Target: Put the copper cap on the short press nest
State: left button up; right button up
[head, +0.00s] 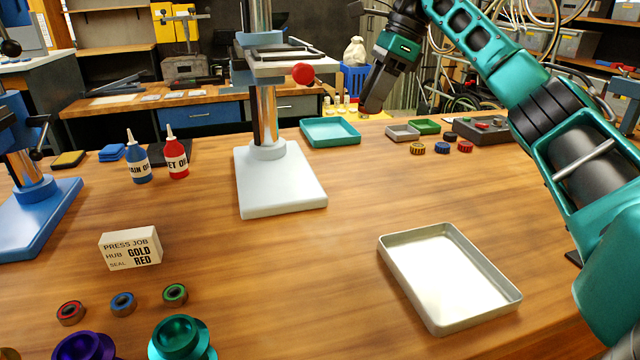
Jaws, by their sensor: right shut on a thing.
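My right gripper (374,92) is raised over the far part of the bench, to the right of the white press. It is shut on a dark copper-brown piece, the copper cap (370,103), which shows at the fingertips and is partly hidden by them. A white press (280,183) with a red knob stands in the middle. A blue press (38,215) stands at the left edge, partly cut off. I cannot tell which is the short press, and no nest shows clearly. My left gripper is not in view.
A white tray (392,246) lies front right, a teal tray (330,143) behind. Small coloured caps (442,148) and a dark holder (487,131) sit far right. Two bottles (176,160), a job card (131,248), rings (123,303) and hubs (180,338) stand left. The bench centre is clear.

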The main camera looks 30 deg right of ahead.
jog(key=b, duration=0.3)
send_over(358, 203)
jog(key=d, duration=0.2)
jog(key=f, duration=1.5)
jog(key=shift+s+a, duration=0.25)
jog(key=shift+s, duration=0.15)
notch_tip(358, 203, down, 4)
jog(key=shift+f+b, duration=0.15)
jog(key=shift+b, duration=0.4)
jog(key=shift+f, duration=0.45)
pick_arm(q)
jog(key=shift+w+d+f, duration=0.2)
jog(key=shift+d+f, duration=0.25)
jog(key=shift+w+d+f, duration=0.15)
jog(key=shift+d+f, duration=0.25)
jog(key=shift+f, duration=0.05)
pick_arm(e)
jog(key=o, duration=1.1)
